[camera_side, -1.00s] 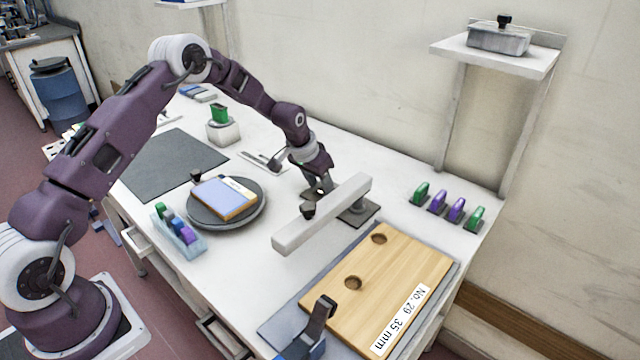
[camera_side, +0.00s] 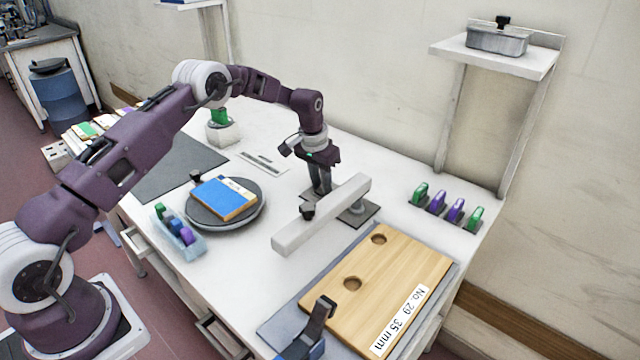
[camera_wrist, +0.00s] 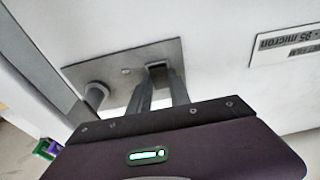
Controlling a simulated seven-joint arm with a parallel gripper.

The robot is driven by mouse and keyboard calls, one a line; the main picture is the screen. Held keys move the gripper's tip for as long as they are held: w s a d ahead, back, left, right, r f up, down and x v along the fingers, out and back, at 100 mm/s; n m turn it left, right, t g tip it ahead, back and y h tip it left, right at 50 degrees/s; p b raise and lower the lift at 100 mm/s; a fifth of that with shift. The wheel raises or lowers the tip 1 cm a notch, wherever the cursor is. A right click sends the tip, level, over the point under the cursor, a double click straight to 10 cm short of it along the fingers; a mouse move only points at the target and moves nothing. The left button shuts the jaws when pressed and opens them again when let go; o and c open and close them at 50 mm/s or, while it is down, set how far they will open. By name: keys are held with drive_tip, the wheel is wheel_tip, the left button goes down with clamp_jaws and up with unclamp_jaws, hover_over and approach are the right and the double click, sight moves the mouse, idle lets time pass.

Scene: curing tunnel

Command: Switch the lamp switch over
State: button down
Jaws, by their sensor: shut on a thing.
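My gripper (camera_side: 321,190) points down behind the bar, at the plate's far end. In the wrist view, the plate (camera_wrist: 112,74) carries a round post and a small dark switch (camera_wrist: 156,68) in a slot. My gripper's fingers (camera_wrist: 160,88) reach down to that switch and are shut on it. The fingers partly hide it, so its position is not readable.
A round turntable (camera_side: 205,222) with a blue and orange block (camera_side: 223,198) stands left of the lamp. A wooden board (camera_side: 400,275) lies in front. Green and purple clips (camera_side: 447,206) stand at the right. A labelled strip (camera_side: 262,163) lies behind.

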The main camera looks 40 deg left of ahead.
idle(0.4)
drive_tip(key=c, duration=1.2)
unclamp_jaws()
drive_tip(key=r, duration=0.4)
drive_tip(key=s+r, duration=0.1)
drive_tip(key=r, duration=0.2)
drive_tip(key=shift+r, duration=0.1)
wheel_tip(320, 180, up, 13)
hover_over(319, 192)
drive_tip(key=s+d, duration=0.3)
drive_tip(key=s, duration=0.3)
drive_tip(key=s+d+r+t, duration=0.2)
drive_tip(key=s+d+r, duration=0.1)
drive_tip(key=s+r, duration=0.75)
drive_tip(key=s+d+f, duration=0.1)
drive_tip(key=s+f, duration=0.1)
drive_tip(key=s, duration=1.1)
drive_tip(key=s+d+f+t, duration=0.1)
drive_tip(key=s+d+f, duration=0.1)
drive_tip(key=s, duration=1.1)
drive_tip(key=shift+t, duration=0.3)
